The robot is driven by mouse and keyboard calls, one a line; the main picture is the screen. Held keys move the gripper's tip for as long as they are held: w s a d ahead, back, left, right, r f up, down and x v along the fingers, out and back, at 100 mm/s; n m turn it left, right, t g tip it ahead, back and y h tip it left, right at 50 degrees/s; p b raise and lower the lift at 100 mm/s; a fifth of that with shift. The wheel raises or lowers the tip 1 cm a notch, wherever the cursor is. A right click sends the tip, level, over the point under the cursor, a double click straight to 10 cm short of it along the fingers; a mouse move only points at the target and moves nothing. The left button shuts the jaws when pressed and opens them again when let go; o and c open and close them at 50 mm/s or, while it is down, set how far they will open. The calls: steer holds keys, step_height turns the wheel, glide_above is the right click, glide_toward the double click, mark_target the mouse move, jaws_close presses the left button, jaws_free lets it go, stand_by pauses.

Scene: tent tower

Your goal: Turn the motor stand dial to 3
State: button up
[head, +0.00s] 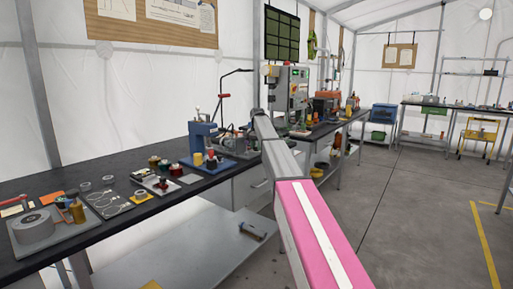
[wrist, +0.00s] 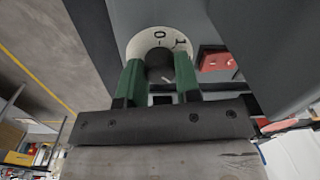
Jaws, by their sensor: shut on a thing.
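In the wrist view, a round white dial (wrist: 143,43) with dark marks, a "0" and a "1" among them, sits on a grey panel. Its black centre knob (wrist: 158,62) is between the two green fingers of my gripper (wrist: 160,76), which is shut on it. A pale line shows on the knob near the right finger. The lower part of the dial is hidden by the fingers, so the knob's setting cannot be read. In the head view my arm reaches to the bench machines, and the gripper and dial cannot be made out.
A red block (wrist: 218,62) is fixed right of the dial. In the head view, a grey upright machine (head: 291,88) stands beyond the arm. A blue press (head: 204,143) and several small parts stand on the black bench (head: 130,172) to the left. The floor (head: 405,200) at right is clear.

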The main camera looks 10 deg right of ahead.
steer(key=o, duration=0.9)
steer(key=shift+r, duration=0.1)
steer(key=r, duration=1)
steer(key=shift+s+d+r, duration=0.1)
steer(key=shift+d+r, duration=0.1)
steer(key=shift+r, duration=0.15)
